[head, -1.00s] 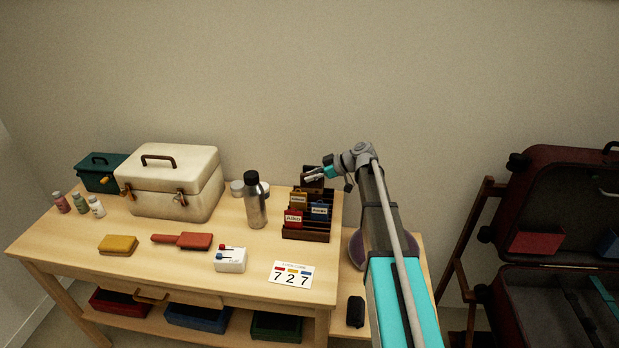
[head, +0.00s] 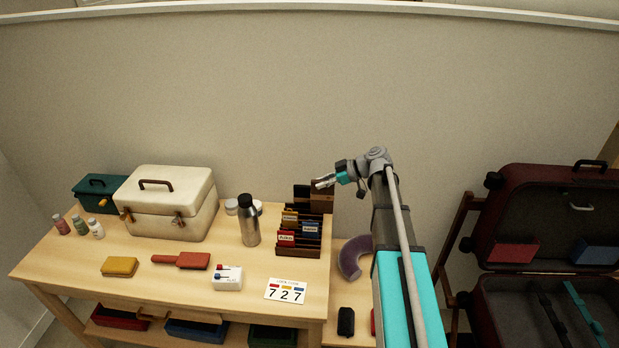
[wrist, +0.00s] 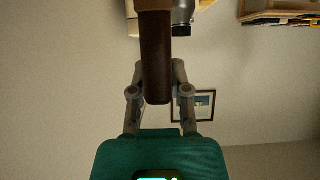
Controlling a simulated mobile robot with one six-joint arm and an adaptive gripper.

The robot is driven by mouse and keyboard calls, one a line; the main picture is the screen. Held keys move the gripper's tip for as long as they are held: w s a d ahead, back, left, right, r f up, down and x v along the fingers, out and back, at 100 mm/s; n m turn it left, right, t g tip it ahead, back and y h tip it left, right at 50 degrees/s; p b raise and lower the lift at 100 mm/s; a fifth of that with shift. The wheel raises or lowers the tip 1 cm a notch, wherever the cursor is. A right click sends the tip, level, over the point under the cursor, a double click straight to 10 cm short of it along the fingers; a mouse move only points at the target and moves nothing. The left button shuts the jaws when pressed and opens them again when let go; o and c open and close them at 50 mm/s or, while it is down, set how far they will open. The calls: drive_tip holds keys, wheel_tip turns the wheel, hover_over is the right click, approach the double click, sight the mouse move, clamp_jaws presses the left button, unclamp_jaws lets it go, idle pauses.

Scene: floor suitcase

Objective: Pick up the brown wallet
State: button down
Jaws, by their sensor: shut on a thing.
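The brown wallet (wrist: 157,70) is a dark upright slab between the two fingers of my gripper (wrist: 158,82) in the wrist view. In the head view my gripper (head: 325,183) is at the back of the dark card rack (head: 298,250), with the brown wallet (head: 322,199) just below its fingertips. My gripper is shut on it. The wallet shows above the rack; whether its lower edge is clear of the rack cannot be told.
Another brown piece (head: 301,192) stands at the rack's back left. Red and blue tagged pieces sit in front. A steel bottle (head: 249,222) stands left of the rack, beside a cream case (head: 168,205). An open suitcase (head: 540,220) is at the right.

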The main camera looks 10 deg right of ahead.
drive_tip(key=s+d+r+p, duration=0.1)
drive_tip(key=s+d+r, duration=0.1)
drive_tip(key=s+d, duration=0.1)
drive_tip(key=shift+s+d+r+p, duration=0.25)
drive_tip(key=shift+s+p, duration=0.15)
drive_tip(key=shift+s, duration=0.2)
